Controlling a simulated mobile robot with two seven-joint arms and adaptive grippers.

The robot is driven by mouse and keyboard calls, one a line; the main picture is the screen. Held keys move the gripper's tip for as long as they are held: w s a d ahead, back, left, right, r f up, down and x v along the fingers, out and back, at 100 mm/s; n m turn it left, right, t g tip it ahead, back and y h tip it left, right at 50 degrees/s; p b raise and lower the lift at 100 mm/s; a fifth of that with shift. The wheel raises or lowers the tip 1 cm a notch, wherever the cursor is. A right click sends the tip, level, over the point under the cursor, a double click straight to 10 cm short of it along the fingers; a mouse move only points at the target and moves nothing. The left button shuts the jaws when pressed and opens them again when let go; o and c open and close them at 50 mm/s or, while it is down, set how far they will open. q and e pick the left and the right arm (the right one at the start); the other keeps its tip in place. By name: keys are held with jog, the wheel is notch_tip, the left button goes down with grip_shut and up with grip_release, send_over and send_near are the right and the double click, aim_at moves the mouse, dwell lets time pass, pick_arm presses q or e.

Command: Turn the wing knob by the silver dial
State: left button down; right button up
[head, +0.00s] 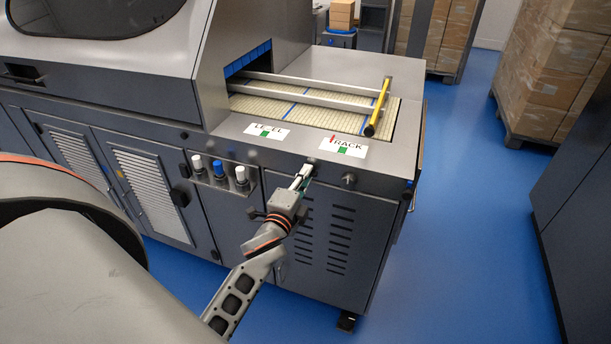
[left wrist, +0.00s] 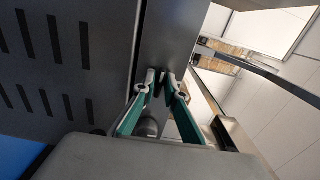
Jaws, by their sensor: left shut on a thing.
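The silver dial (head: 349,180) is a small round metal knob on the grey front strip of the machine, below the RACK label. My left gripper (head: 308,172) is at the same strip, just left of the dial, with its fingertips against the panel. It is shut on the wing knob, which its fingers largely hide. In the left wrist view my left gripper's (left wrist: 159,78) green-sided fingers converge at the strip. A round grey knob (left wrist: 148,127), apparently the silver dial, shows partly between them. My right gripper is out of view.
White labels LEVEL (head: 266,131) and RACK (head: 348,147) lie on the top ledge. A conveyor bed (head: 300,108) with a yellow bar (head: 378,108) is behind them. Several white and blue knobs (head: 219,168) stand on the left. Blue floor (head: 470,220) is clear on the right.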

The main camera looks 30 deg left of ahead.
pick_arm(q)
jog(key=c, duration=2.1)
grip_release()
jog(key=shift+c, duration=0.2)
jog(key=v, duration=1.2)
jog(key=s+d+f+n+g+h, duration=0.2)
jog(key=s+d+f+n, duration=0.1)
jog(key=f, duration=0.4)
jog(key=s+d+f+n+g+h, duration=0.2)
jog(key=s+d+f+n, duration=0.2)
jog(key=f, duration=0.4)
jog(key=s+d+f+n+g+h, duration=0.2)
jog(key=s+d+f+n, duration=0.1)
jog(key=s+d+f, duration=0.2)
notch_tip(320, 180, down, 3)
jog(key=d, duration=0.2)
jog(key=shift+d+n+g+h, duration=0.3)
jog(key=shift+d+g+h, duration=0.05)
jog(key=shift+g+h, duration=0.05)
